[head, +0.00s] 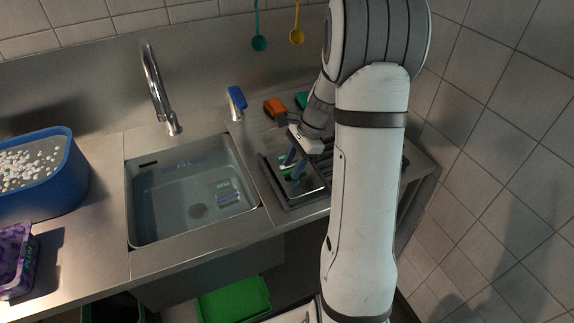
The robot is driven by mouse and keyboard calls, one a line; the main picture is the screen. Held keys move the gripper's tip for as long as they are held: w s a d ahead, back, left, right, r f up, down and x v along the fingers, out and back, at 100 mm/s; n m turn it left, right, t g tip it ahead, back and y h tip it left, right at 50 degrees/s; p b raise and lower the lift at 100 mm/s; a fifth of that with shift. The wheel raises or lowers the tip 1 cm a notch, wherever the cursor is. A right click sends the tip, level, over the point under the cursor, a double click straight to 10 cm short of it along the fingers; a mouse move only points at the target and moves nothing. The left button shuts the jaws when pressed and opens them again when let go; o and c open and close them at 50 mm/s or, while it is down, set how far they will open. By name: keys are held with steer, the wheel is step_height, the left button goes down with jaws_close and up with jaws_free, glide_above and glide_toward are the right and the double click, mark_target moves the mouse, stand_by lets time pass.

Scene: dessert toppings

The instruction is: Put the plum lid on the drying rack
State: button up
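The drying rack (315,201) is a dark grey ribbed tray on the counter right of the sink, partly hidden behind my arm. My gripper (295,166) points down over its left part, with two blue fingers apart. Just below them a dark, shiny flat piece (307,187) with small green and pale marks lies on or just above the rack; contact with the fingers is unclear. I cannot make out a plum lid for certain. A purple container (14,262) with dark contents stands at the lower left edge, cut off by the picture.
A tap (157,95), a blue-topped dispenser (236,103) and an orange item (275,107) stand behind. A blue tub (50,190) of white pieces is at left. A tiled wall closes the right.

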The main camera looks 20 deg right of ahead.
steer(key=v, duration=0.7)
steer(key=shift+d+r, duration=0.15)
steer(key=shift+r, duration=0.3)
steer(key=s+a+r+n+t+h, duration=0.1)
steer(key=s+a+r+n+h, duration=0.1)
steer(key=s+a+n, duration=0.4)
steer(key=s+a+r+n+t+h, duration=0.2)
steer(key=s+a+n, duration=0.4)
steer(key=s+n, duration=0.5)
steer(key=shift+s+a+r+n, duration=0.3)
steer(key=shift+s+r, duration=0.55)
steer(key=shift+s, duration=0.25)
